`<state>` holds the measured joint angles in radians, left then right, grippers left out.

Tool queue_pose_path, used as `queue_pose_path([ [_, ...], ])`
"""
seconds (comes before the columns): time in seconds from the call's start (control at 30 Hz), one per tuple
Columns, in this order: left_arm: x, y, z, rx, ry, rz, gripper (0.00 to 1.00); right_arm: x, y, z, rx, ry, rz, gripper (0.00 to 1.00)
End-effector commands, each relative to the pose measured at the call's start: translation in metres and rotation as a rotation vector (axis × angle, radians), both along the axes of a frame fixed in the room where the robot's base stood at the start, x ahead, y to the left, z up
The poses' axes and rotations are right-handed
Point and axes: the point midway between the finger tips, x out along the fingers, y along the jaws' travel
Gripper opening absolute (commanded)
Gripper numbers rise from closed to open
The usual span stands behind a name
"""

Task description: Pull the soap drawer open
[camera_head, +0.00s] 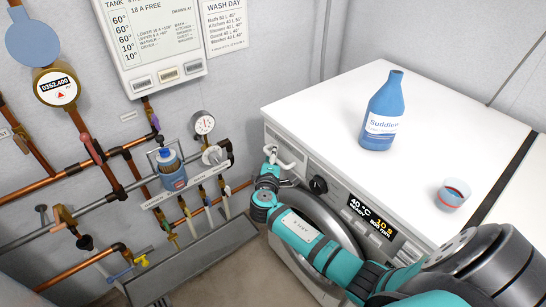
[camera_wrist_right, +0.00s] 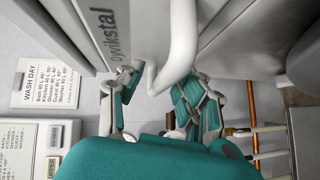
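The soap drawer (camera_head: 289,146) is at the upper left of the white washing machine's front, with a white bar handle (camera_head: 279,160) standing out from it. The drawer looks flush with the front. My right gripper (camera_head: 270,171) is at the handle, its arm reaching in from the lower right across the machine's front. In the right wrist view, the white handle (camera_wrist_right: 181,45) curves down between the two spread teal fingers of the right gripper (camera_wrist_right: 158,92). The fingers are apart, with gaps to the handle. The drawer face (camera_wrist_right: 112,28) shows printed lettering there. My left gripper is out of view.
On the white machine top (camera_head: 312,107) stand a blue bottle (camera_head: 383,110) and a small cup (camera_head: 454,194). The round door (camera_head: 300,240) and a dial (camera_head: 318,184) are close beside my right arm. Copper pipes (camera_head: 70,176), gauges and taps fill the left wall.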

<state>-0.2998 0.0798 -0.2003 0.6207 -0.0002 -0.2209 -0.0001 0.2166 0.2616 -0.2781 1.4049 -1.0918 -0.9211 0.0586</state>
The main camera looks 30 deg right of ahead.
Motion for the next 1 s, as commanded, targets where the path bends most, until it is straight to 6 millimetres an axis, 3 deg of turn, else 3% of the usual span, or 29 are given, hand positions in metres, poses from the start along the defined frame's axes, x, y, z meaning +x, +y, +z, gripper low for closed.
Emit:
queue_pose_path([
  [0.2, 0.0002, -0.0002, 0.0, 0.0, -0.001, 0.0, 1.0, 0.0003, -0.0004, 0.0001, 0.0, 0.0, 0.0, 0.36],
  [0.5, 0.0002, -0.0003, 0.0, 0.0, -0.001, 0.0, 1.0, 0.0001, -0.0002, 0.0002, 0.0, 0.0, 0.0, 0.0],
  [1.0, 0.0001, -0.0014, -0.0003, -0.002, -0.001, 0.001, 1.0, 0.0001, -0.001, 0.0008, 0.0, -0.003, -0.001, 0.0],
])
